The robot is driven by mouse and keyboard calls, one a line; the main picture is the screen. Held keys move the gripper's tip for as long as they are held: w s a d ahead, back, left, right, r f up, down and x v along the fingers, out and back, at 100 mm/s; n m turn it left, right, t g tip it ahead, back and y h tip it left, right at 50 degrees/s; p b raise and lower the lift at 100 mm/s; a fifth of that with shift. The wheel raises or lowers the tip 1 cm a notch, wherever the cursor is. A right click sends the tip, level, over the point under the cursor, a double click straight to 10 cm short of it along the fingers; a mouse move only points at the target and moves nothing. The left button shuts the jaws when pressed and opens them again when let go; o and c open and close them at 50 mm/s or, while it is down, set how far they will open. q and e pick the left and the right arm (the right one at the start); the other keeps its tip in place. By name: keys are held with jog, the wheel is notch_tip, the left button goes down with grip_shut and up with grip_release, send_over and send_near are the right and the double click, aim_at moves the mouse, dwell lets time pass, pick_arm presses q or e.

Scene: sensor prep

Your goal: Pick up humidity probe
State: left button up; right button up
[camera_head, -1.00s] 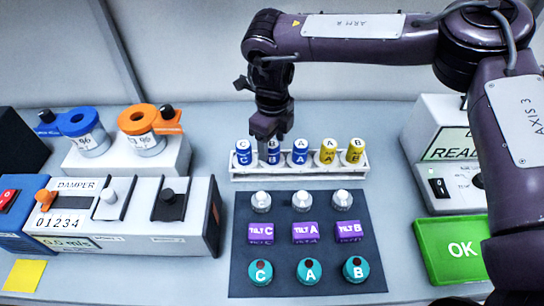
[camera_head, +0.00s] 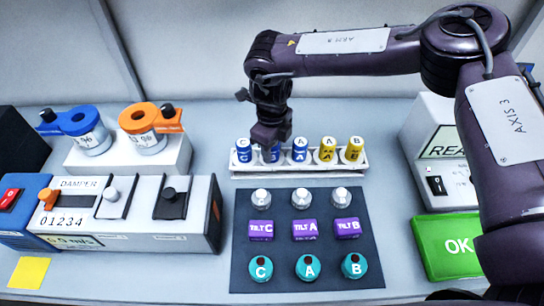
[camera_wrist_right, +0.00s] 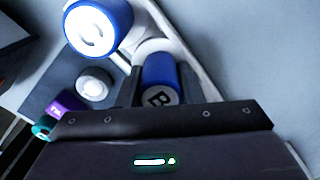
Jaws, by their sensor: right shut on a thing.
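A white rack (camera_head: 320,169) at the back of the bench holds a row of short cylinders: blue ones marked C (camera_head: 243,152), B (camera_head: 273,155) and A (camera_head: 300,152), and two yellow ones (camera_head: 341,150) marked A and B. The frames do not show which kind is the humidity probe. My right gripper (camera_head: 271,144) points down over the blue B cylinder and is shut on it, hiding its top in the head view. In the right wrist view the blue B cylinder (camera_wrist_right: 160,72) sits between the fingers, with blue C (camera_wrist_right: 98,25) beside it. My left gripper is not in view.
A dark mat (camera_head: 300,275) in front holds silver-white knobs, purple tilt blocks (camera_head: 304,230) and teal round pieces (camera_head: 309,267). A damper box (camera_head: 130,210) stands left, with blue and orange ring holders behind. A green OK panel (camera_head: 447,246) and a readout box are right.

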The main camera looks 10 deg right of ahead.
jog(key=shift+r, duration=0.1)
notch_tip(320, 180, up, 11)
jog(key=shift+r+b, duration=0.1)
jog(key=shift+b, duration=0.95)
notch_tip(320, 180, up, 9)
jog(key=p, duration=0.1)
